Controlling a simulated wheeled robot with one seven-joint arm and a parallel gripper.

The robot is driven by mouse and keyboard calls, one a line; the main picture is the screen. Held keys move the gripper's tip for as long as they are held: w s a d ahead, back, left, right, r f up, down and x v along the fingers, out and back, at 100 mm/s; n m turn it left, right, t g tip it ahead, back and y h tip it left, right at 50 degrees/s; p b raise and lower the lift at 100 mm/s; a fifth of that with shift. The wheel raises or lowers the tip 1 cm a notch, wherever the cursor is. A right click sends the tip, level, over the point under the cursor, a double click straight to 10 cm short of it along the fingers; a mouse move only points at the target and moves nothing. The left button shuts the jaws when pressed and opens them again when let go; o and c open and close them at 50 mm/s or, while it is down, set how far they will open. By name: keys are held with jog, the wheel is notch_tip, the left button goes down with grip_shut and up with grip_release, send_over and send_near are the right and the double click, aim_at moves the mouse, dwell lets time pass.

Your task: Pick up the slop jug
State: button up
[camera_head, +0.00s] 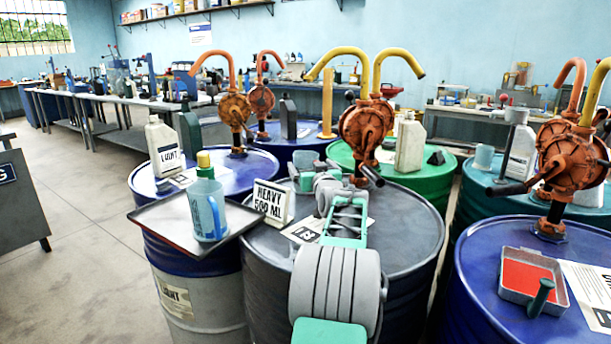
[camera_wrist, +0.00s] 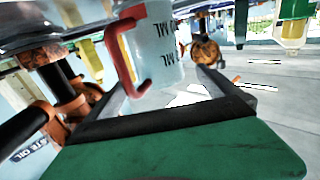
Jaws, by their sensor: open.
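A pale blue-white jug with a red handle and dark "ML" marks (camera_wrist: 160,52) is just ahead of my gripper (camera_wrist: 163,88) in the wrist view. My gripper's black fingers are apart with the jug in line between them, and I cannot tell whether they touch it. In the head view my gripper (camera_head: 306,178) is over the middle grey-topped drum, beside a pale blue vessel (camera_head: 309,157) partly hidden by the arm. No slop label is readable on either vessel.
A dark tray (camera_head: 160,222) holds a pale blue jug (camera_head: 208,215) at the left. Orange rotary pumps (camera_head: 366,125) rise behind. A red-lined tray (camera_head: 528,275) lies on the right drum (camera_head: 480,265).

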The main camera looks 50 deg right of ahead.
jog(key=x, duration=0.4)
jog(key=shift+w+d, duration=0.25)
jog(key=shift+c, duration=0.4)
jog(key=c, duration=1.7)
jog(key=shift+r, duration=0.1)
